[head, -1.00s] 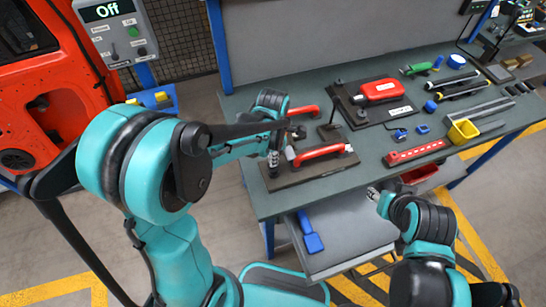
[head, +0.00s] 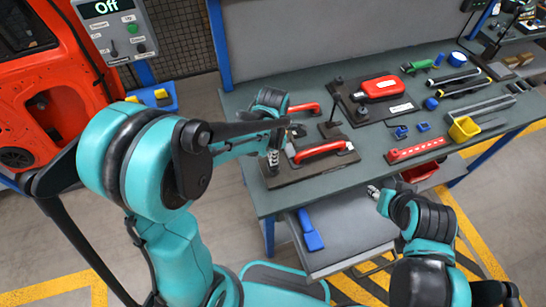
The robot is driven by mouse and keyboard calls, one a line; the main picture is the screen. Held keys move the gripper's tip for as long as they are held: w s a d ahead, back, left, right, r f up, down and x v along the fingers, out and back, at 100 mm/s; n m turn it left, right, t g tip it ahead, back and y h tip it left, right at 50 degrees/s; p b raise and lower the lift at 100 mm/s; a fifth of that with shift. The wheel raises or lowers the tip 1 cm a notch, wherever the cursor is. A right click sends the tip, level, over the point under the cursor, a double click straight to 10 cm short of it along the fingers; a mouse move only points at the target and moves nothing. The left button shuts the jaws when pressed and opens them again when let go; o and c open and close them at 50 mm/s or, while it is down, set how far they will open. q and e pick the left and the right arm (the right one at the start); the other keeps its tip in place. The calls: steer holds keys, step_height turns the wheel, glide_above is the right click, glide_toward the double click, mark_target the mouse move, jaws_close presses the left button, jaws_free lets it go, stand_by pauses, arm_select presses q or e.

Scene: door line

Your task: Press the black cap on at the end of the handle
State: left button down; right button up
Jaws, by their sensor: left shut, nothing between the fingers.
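A red handle (head: 322,150) lies on a dark fixture board (head: 300,174) at the near left of the workbench. A second red handle (head: 305,108) is behind it. My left gripper (head: 273,166) points down at the left end of the near handle and is shut with nothing in it. The black cap cannot be made out clearly; the gripper and arm hide part of that end. My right gripper (head: 373,190) is at the bench's front edge, away from the handles; its jaws are too small to judge.
A second fixture with a red part (head: 380,88) stands behind to the right. A blue tool (head: 310,231) is on the lower shelf.

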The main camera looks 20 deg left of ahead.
arm_select(q)
steer(key=shift+f+b, duration=0.55)
steer(key=shift+f, duration=0.1)
stand_by(0.5)
steer(key=shift+r, duration=0.1)
step_height(320, 180, up, 7)
steer(key=p, duration=0.5)
stand_by(0.3)
step_height(320, 180, up, 12)
stand_by(0.7)
stand_by(0.5)
